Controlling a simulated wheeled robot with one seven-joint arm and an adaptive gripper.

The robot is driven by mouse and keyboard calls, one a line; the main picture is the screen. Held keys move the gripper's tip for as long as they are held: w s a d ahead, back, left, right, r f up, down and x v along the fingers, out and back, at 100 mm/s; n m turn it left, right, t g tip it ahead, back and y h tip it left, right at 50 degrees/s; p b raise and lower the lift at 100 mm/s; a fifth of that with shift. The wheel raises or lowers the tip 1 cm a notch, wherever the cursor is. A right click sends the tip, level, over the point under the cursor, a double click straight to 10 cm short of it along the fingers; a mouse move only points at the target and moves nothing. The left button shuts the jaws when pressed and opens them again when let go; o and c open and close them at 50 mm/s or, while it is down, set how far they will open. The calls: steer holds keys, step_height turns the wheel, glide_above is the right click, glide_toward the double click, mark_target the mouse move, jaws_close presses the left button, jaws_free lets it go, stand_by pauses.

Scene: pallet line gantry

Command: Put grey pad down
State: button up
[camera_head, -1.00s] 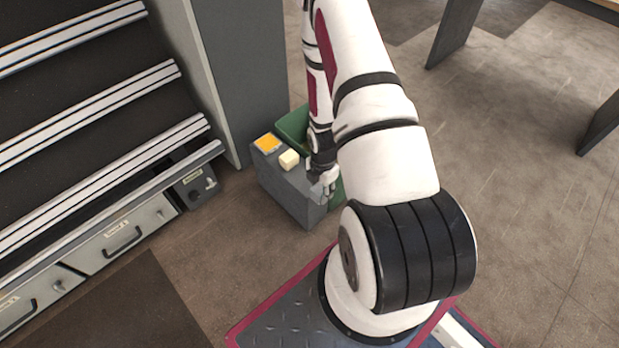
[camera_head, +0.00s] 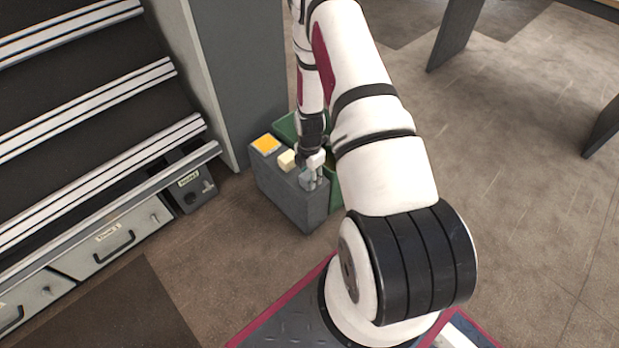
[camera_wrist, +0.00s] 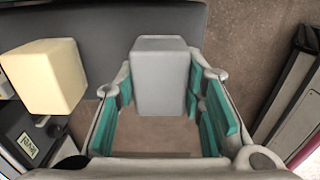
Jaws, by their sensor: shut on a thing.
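The grey pad (camera_wrist: 160,78) is a plain light-grey block between the teal-lined fingers of my gripper (camera_wrist: 162,95) in the wrist view. My gripper is shut on it. In the head view my gripper (camera_head: 312,178) points down at the right end of a dark grey stand (camera_head: 290,200). In the wrist view the pad overlaps the stand's edge (camera_wrist: 105,22), with floor showing below it. I cannot tell whether the pad touches the stand's top.
A cream block (camera_head: 287,160) and an orange square (camera_head: 265,143) are on the stand, left of my gripper. The cream block is also close by in the wrist view (camera_wrist: 42,78). A green bin (camera_head: 289,127) is behind the stand. Drawers (camera_head: 115,240) stand at the left.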

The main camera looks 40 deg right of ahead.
steer(key=o, duration=1)
steer(key=shift+f, duration=0.15)
step_height(320, 180, up, 14)
steer(key=p, duration=0.6)
step_height(320, 180, up, 15)
steer(key=m, duration=0.4)
glide_above(309, 173)
steer(key=a, duration=0.4)
steer(key=s+a+r+m, duration=0.2)
steer(key=a+r, duration=0.1)
steer(key=r, duration=0.4)
steer(key=s+a+r+m, duration=0.2)
steer(key=s+a+r, duration=0.15)
steer(key=r, duration=0.35)
steer(key=s+a+r+m, duration=0.3)
steer(key=s+a+r, duration=0.1)
steer(key=s, duration=0.4)
steer(key=s+a+r+m, duration=0.4)
steer(key=s, duration=0.4)
steer(key=s+a+r+m, duration=0.3)
steer(key=s+r, duration=0.1)
steer(key=s, duration=0.4)
steer(key=shift+a+m, duration=0.3)
steer(key=shift+a, duration=0.1)
